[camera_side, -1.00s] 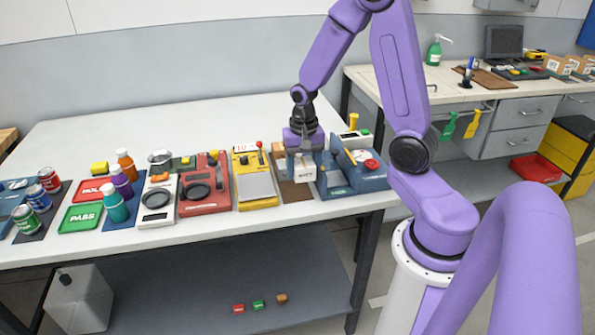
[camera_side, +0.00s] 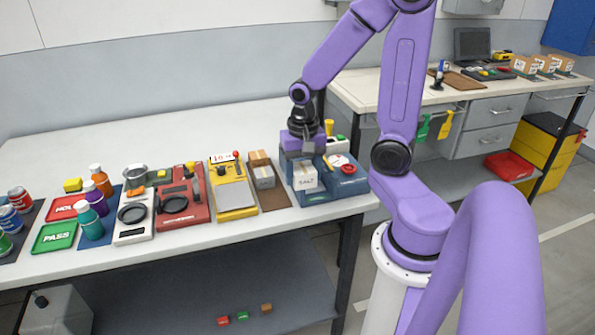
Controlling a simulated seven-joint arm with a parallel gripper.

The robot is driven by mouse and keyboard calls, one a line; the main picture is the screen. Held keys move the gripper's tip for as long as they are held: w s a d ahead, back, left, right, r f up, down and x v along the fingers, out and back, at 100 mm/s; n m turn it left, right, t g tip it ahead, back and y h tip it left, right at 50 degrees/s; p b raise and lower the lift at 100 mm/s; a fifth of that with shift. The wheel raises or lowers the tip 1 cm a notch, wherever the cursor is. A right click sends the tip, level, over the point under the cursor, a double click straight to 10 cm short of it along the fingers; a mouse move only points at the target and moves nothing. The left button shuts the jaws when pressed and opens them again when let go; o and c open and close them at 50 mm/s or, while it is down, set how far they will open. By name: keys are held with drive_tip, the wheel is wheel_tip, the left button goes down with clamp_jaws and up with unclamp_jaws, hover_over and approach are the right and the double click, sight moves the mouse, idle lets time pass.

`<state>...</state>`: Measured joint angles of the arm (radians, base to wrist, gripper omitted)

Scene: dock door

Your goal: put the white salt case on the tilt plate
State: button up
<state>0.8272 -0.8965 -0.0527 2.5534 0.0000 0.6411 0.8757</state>
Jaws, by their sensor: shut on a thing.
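The white salt case (camera_side: 305,180), with dark lettering on its front, hangs upright in my gripper (camera_side: 302,160). My gripper points down and is shut on the top of the case; the fingertips are partly hidden. The case is over the left part of a blue station (camera_side: 325,194). I cannot tell if its base touches the station. No label names the tilt plate; it may be part of this blue station, whose surface under the case is hidden. A yellow station (camera_side: 236,213) with a flat grey plate (camera_side: 235,195) stands to the left.
A brown mat (camera_side: 274,199) with several boxes (camera_side: 262,177) lies just left of the blue station. A red disc (camera_side: 348,169) sits on the station's right part, close to the case. A red station (camera_side: 180,207) stands farther left. The bench's back is clear.

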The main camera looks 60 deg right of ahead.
drive_tip(key=shift+s+a+r, duration=0.2)
drive_tip(key=shift+s+r, duration=0.1)
drive_tip(key=shift+s, duration=0.3)
drive_tip(key=shift+s+a+r, duration=0.15)
drive_tip(key=shift+s+r, duration=0.1)
drive_tip(key=shift+s, duration=0.35)
drive_tip(key=shift+w+a+r+n, duration=0.2)
drive_tip(key=shift+w+n, duration=0.1)
drive_tip(key=shift+n, duration=0.3)
drive_tip(key=w+a+r+n, duration=0.25)
drive_tip(key=w+n, duration=0.35)
drive_tip(key=n, duration=1.1)
hover_over(229, 196)
drive_tip(key=f, duration=0.8)
drive_tip(key=shift+s+f, duration=0.2)
drive_tip(key=shift+f, duration=0.15)
drive_tip(key=shift+w+f, duration=0.2)
drive_tip(key=shift+f, duration=0.75)
drive_tip(key=shift+w+f, duration=0.15)
drive_tip(key=shift+f, duration=0.8)
drive_tip(key=shift+f, duration=0.15)
